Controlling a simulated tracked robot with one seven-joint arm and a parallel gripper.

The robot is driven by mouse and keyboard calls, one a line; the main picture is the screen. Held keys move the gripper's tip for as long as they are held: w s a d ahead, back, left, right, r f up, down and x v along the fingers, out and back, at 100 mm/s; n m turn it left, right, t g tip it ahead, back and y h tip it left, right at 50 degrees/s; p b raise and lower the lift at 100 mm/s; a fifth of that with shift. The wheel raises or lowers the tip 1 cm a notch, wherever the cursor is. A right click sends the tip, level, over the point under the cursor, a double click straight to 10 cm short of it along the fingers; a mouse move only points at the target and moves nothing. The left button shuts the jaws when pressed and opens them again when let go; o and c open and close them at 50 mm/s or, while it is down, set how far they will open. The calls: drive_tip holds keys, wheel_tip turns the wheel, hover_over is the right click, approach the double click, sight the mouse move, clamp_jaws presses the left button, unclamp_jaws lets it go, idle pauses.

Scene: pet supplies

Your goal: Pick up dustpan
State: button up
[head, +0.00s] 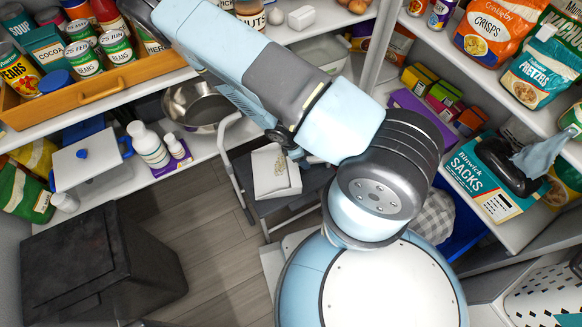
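A white, shallow, open-sided pan, which looks like the dustpan (263,189), lies on a dark step stool in the middle of the floor. Some pale beige stuff lies in it. Its right side is close to my arm in the picture. My own arm crosses the view from the lower right to the upper left. A narrower pale blue part with dark bits shows under the arm, just above the pan. It may be the end of my arm, but the fingers cannot be made out. I cannot tell whether my gripper is open or holds anything.
The step stool (240,183) has pale metal legs. A metal bowl (196,104) and white bottles (147,145) stand on the lower left shelf. A black bin (95,265) stands at lower left. Stocked shelves line the right. Wooden floor (215,240) is clear between bin and stool.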

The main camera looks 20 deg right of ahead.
drive_tip(key=x, duration=0.3)
drive_tip(key=shift+s+a+f, duration=0.1)
drive_tip(key=shift+a+f, duration=0.1)
drive_tip(key=shift+f, duration=0.05)
drive_tip(key=shift+x, duration=0.9)
clamp_jaws()
